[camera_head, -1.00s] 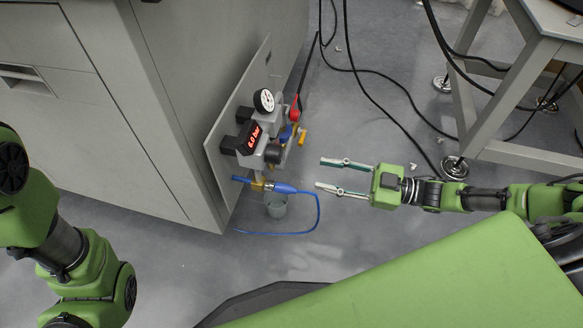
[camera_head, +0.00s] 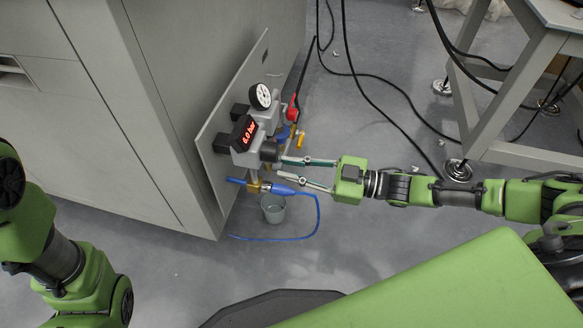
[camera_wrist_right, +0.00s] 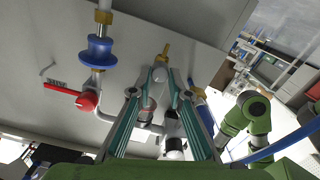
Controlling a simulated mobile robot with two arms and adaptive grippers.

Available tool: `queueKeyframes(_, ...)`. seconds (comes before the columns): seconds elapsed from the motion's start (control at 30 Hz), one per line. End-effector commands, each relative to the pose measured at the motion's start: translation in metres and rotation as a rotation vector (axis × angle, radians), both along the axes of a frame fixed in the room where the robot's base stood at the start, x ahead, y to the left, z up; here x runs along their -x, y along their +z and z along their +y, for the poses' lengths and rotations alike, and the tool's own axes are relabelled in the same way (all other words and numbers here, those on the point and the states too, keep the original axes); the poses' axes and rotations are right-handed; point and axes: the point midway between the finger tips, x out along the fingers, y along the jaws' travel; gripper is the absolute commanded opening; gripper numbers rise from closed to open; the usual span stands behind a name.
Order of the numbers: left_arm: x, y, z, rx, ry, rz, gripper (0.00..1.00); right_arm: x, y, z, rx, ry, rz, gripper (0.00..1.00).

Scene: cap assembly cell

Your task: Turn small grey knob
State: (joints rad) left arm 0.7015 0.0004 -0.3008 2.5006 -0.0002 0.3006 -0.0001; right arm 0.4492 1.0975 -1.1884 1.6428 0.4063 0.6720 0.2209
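The small grey knob (camera_head: 269,150) is the dark round knob on the front of the pressure unit, next to the red digital display (camera_head: 244,134). My right gripper (camera_head: 280,167) is open, its fingers pointing left at the unit. Its far fingertip is close to the knob; I cannot tell whether they touch. In the right wrist view the two teal-sided fingers (camera_wrist_right: 158,76) show with a gap between them. A dark cylindrical part (camera_wrist_right: 172,124) shows between them; I cannot tell whether it is the knob. My left arm is at the left edge, its gripper out of view.
A round gauge (camera_head: 260,96), a red valve handle (camera_head: 293,108) and a blue ring (camera_head: 283,132) are close around the knob. A blue hose connector (camera_head: 284,190) is just below the fingers. Cables lie behind.

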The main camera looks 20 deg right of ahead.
Motion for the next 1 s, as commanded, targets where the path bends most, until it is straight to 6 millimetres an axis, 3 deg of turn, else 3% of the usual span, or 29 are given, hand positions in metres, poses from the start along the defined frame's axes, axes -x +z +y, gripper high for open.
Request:
queueKeyframes(0.2, 0.0, 0.003, 0.0, 0.0, 0.0, 0.001, 0.34, 0.0, 0.001, 0.0, 0.005, 0.0, -0.007, 0.0)
queueKeyframes(0.6, -0.001, 0.041, 0.0, 0.0, 0.0, 0.002, 0.34, 0.001, 0.001, 0.001, 0.168, -0.001, -0.247, 0.0)
queueKeyframes(0.97, -0.001, 0.041, 0.0, -0.001, 0.001, 0.003, 0.34, 0.001, -0.001, 0.0, 0.192, 0.001, -0.283, 0.0)
queueKeyframes(1.0, -0.001, 0.041, 0.0, -0.001, 0.001, 0.003, 0.34, 0.001, -0.001, 0.0, 0.192, 0.001, -0.283, 0.2)
